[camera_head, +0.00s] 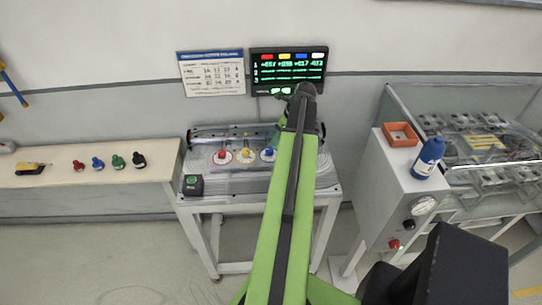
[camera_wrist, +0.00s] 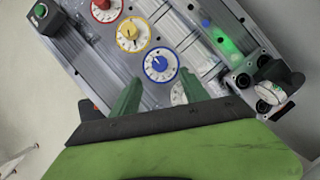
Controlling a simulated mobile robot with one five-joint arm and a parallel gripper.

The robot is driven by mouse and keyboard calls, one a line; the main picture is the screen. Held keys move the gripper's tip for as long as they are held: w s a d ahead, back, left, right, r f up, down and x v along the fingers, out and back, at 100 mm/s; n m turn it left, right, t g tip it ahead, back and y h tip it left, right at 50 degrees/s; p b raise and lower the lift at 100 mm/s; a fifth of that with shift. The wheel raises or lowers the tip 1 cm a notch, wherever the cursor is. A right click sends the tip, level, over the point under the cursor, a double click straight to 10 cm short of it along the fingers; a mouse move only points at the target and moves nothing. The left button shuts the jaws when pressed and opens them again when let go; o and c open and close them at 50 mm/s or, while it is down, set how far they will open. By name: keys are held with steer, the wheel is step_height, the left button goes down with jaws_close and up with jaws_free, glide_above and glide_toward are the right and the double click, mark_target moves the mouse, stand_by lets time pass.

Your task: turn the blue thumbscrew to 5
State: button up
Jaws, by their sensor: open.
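The blue thumbscrew (camera_wrist: 160,65) sits in the middle of a white dial with a blue ring. In the head view the blue thumbscrew (camera_head: 269,153) shows just left of my arm. My gripper (camera_wrist: 162,82) is open and empty, its two green fingers apart. In the wrist picture its tips lie just below the blue dial, one to each side; I cannot tell their height above it. The dial's numbers are too small to read. In the head view my arm hides the gripper tips.
A yellow knob (camera_head: 246,155) and a red knob (camera_head: 222,156) stand left of the blue one. A dark box with a green button (camera_head: 192,183) is at the fixture's left corner. A display (camera_head: 288,70) hangs behind. A grey cabinet with a blue bottle (camera_head: 428,158) stands right.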

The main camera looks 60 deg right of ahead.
mark_target(270, 149)
steer(key=b+x, duration=0.7)
steer(key=x, duration=0.2)
steer(key=shift+f, duration=0.25)
steer(key=shift+r, duration=0.1)
steer(key=shift+c, duration=0.2)
jaws_close()
steer(key=shift+d, duration=0.35)
steer(key=shift+a+r, duration=0.1)
steer(key=shift+a, duration=0.15)
steer(key=shift+n, duration=0.3)
